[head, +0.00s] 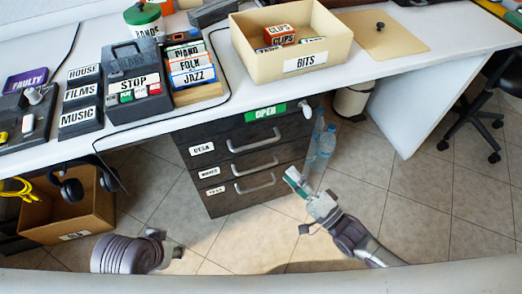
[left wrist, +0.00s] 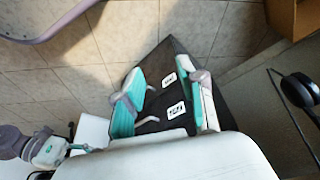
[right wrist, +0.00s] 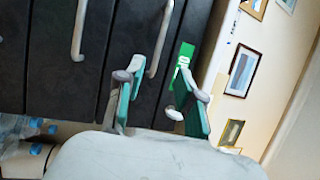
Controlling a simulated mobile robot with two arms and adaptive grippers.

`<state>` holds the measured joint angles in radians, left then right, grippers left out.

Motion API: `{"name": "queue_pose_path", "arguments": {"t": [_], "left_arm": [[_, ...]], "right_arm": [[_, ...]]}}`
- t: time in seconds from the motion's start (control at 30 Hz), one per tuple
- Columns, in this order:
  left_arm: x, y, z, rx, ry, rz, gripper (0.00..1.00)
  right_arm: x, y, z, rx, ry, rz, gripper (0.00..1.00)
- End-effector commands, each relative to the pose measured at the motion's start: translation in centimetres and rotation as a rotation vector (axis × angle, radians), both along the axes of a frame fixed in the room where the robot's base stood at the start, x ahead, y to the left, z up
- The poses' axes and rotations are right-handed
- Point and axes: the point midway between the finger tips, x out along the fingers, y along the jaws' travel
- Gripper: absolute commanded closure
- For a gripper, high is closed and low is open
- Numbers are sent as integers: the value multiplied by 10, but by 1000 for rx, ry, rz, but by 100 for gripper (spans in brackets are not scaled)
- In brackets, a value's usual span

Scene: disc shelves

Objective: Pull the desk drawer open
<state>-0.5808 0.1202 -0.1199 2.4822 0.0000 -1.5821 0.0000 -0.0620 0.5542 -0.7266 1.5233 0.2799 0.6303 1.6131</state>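The dark drawer unit (head: 222,176) stands under the desk, with several pale bar handles and white labels on its front. The top handle (head: 256,142) is beside a label that seems to read DESK, below a green OPEN label (head: 264,113). The drawers look shut. My right gripper (head: 298,186) is open and empty, in front of the unit's right side. In the right wrist view a handle (right wrist: 161,40) and the green label (right wrist: 183,58) show beyond its spread fingers (right wrist: 160,98). My left gripper (head: 168,246) is low at the left; its fingers (left wrist: 168,98) are apart and empty.
The desk top (head: 210,100) carries a BITS tray (head: 305,64), a card holder and a dark STOP box (head: 140,85). Bottles (head: 326,142) and a bin (head: 352,100) stand right of the drawers. A cardboard box (head: 88,213) is at left. Floor before the drawers is clear.

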Motion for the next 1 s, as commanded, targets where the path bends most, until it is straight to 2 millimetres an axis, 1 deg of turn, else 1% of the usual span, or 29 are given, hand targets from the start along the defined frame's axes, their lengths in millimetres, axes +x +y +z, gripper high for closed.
{"name": "queue_pose_path", "arguments": {"t": [0.17,0.47,0.6,0.7,0.8,1.0], "left_arm": [[0,0,-2,0,0,0,60],[1,0,-11,0,-3,0,60],[9,-2,-12,-7,-42,-4,60],[22,-7,-9,-21,-105,-9,60],[29,-8,-7,-28,-136,-12,60],[33,-10,-5,-31,-156,-12,60]], "right_arm": [[18,16,5,3,-3,-1,63],[66,57,15,1,-4,-1,63],[84,73,19,0,-1,-1,63],[93,80,21,-2,0,-1,63],[98,85,23,-2,0,-1,63],[101,87,23,-5,1,-2,63]]}}
